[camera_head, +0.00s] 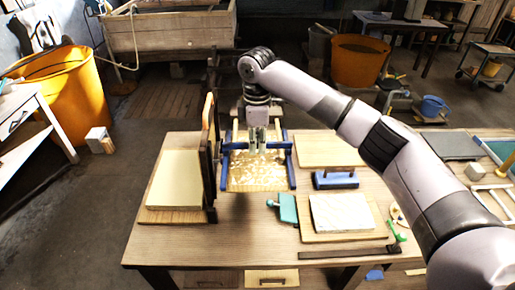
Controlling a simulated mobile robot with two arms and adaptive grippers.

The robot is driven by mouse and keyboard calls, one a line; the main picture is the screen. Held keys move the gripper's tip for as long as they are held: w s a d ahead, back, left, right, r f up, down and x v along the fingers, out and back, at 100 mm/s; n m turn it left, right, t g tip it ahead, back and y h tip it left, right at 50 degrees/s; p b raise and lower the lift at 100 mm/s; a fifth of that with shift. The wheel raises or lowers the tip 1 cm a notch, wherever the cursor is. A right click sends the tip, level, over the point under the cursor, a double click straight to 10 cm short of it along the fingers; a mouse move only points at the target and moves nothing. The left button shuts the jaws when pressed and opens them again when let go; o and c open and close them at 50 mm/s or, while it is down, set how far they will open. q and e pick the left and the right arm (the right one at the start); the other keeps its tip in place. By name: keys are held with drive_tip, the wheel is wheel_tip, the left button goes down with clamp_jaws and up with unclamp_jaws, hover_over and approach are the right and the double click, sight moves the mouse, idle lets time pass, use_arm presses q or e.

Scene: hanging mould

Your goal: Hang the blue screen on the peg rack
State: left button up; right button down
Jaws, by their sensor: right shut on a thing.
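My right gripper (258,148) points down over the table and is shut on the blue screen (291,165), at the middle of its far bar. The blue screen has blue side bars, with a mottled pale and tan surface showing between them. I cannot tell whether it touches what lies below. A dark upright wooden stand with an orange top edge (209,120), perhaps the peg rack, stands just left of the screen. Its pegs cannot be made out. My left gripper is not in view.
A pale block on a board (175,180) lies left of the stand. Right of the screen are a pale board (328,150), a blue-based tool (335,181), a teal object (288,208) and a white sheet on a board (342,213). The table's front strip is mostly clear.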

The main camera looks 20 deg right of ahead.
drive_tip(key=shift+w+d+p, duration=0.2)
drive_tip(key=shift+w+d, duration=0.05)
drive_tip(key=shift+w, duration=0.65)
drive_tip(key=shift+w+d+p, duration=0.2)
drive_tip(key=shift+w+d, duration=0.05)
drive_tip(key=shift+w, duration=0.6)
drive_tip(key=shift+f, duration=0.65)
drive_tip(key=c, duration=1.6)
unclamp_jaws()
drive_tip(key=shift+c, duration=0.2)
wheel_tip(320, 180, up, 12)
